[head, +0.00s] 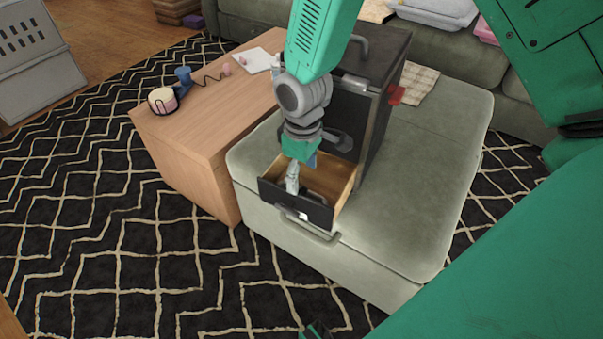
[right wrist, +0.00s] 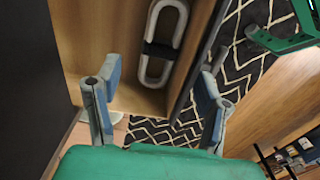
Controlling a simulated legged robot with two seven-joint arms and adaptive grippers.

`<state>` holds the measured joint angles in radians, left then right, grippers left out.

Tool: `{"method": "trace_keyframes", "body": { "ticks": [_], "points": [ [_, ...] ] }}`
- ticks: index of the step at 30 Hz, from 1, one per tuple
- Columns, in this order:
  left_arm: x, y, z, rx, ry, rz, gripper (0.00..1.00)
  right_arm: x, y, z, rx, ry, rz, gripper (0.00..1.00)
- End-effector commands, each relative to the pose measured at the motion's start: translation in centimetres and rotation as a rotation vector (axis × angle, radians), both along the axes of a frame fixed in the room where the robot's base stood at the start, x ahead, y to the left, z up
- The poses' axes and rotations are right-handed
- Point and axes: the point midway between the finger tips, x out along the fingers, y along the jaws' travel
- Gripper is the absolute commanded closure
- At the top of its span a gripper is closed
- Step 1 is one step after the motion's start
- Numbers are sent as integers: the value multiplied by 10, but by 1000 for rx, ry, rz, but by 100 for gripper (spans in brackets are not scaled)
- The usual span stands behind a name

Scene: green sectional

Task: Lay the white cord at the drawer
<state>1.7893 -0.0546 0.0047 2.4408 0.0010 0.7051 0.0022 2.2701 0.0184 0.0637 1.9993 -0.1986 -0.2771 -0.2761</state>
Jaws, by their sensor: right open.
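The drawer (head: 334,181) is pulled out of a dark cabinet that stands on the green sofa seat. My right gripper (head: 301,170) points down over the open drawer. In the right wrist view, my right gripper (right wrist: 155,108) has its two blue-grey fingers spread, with nothing between them. The white cord (right wrist: 153,72) is a long loop with a black band around its middle. It lies inside the wooden drawer, beyond the fingertips and apart from them. In the head view I cannot tell the cord from the finger. A green and black part of mine, perhaps the left gripper, shows at the bottom edge.
The dark cabinet (head: 383,55) stands behind the drawer. A wooden table (head: 215,125) at its left holds a blue spool, a round cream-and-black item and white paper. The sofa seat (head: 420,180) is clear at the right. The patterned rug (head: 130,270) is open in front.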

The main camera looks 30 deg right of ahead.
Motion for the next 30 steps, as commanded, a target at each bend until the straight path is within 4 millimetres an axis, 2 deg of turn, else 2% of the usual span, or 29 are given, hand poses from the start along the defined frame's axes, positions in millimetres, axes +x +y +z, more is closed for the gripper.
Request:
{"method": "trace_keyframes", "body": {
  "ticks": [2,9,15,21,30],
  "points": [
    [0,0,1,0,0,0,28,1,0,11,1,-3,0,37],
    [0,0,31,0,0,0,28,1,0,69,1,-4,-1,37],
    [0,0,47,0,0,0,28,1,-1,107,0,-2,0,37],
    [0,0,53,0,0,0,28,1,-1,125,0,-1,0,37],
    [0,0,53,0,0,0,28,1,-1,127,0,0,0,37]
  ]
}}
